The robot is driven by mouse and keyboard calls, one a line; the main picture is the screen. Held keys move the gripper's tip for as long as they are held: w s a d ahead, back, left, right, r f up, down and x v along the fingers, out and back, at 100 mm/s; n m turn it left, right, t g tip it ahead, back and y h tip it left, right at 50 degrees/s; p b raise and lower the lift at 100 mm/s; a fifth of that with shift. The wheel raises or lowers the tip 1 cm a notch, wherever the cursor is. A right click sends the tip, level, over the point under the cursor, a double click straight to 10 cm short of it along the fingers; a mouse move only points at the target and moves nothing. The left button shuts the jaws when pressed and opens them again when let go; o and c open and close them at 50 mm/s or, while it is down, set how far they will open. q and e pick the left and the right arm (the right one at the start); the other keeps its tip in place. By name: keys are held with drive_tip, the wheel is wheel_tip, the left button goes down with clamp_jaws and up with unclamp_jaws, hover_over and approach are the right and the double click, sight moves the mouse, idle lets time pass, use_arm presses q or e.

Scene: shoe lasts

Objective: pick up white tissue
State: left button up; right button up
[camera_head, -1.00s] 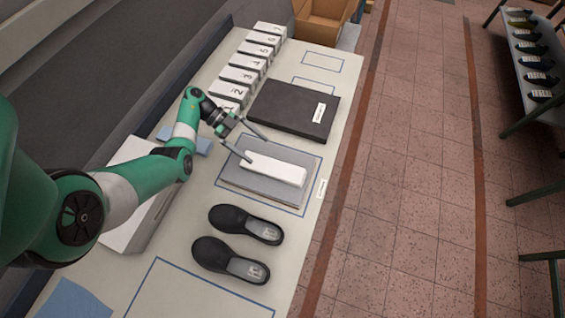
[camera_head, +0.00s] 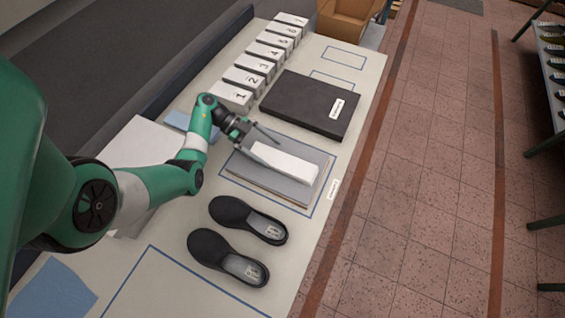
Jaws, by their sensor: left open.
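The white tissue (camera_head: 285,164) shows as a long white block lying on a grey pad (camera_head: 250,175) inside a blue-outlined rectangle. My left gripper (camera_head: 264,149) is open at the upper left end of the tissue. One finger reaches past the tissue's far side and the other is by its near left end. I cannot tell whether the fingers touch it. My right gripper is not in view.
A pair of black shoes (camera_head: 233,255) lies below the pad. A black flat box (camera_head: 310,104) lies above it. Several numbered white boxes (camera_head: 237,97) stand in a row at the upper left. A blue cloth (camera_head: 52,292) lies at the lower left.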

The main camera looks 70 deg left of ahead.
sight(283, 161)
use_arm(q)
drive_tip(key=b+x, duration=0.1)
drive_tip(key=x, duration=0.4)
drive_tip(key=shift+s+f, duration=0.1)
drive_tip(key=c, duration=1.1)
drive_tip(key=shift+c, duration=0.2)
drive_tip(key=shift+r+p, duration=0.35)
drive_tip(key=shift+r, duration=0.35)
drive_tip(key=r, duration=0.1)
drive_tip(key=r+p, duration=0.2)
drive_tip(key=shift+d+r, duration=0.1)
drive_tip(key=shift+d, duration=0.15)
drive_tip(key=d+r+p, duration=0.1)
drive_tip(key=r, duration=0.1)
drive_tip(key=d+r+p, duration=0.2)
drive_tip(key=shift+s+d+r, duration=0.2)
drive_tip(key=shift+d+r, duration=0.05)
drive_tip(key=shift+d, duration=0.05)
drive_tip(key=d+r+p, duration=0.3)
drive_tip(key=d+r, duration=0.1)
drive_tip(key=d, duration=0.5)
drive_tip(key=shift+s+d+p, duration=0.3)
drive_tip(key=shift+s+d, duration=0.1)
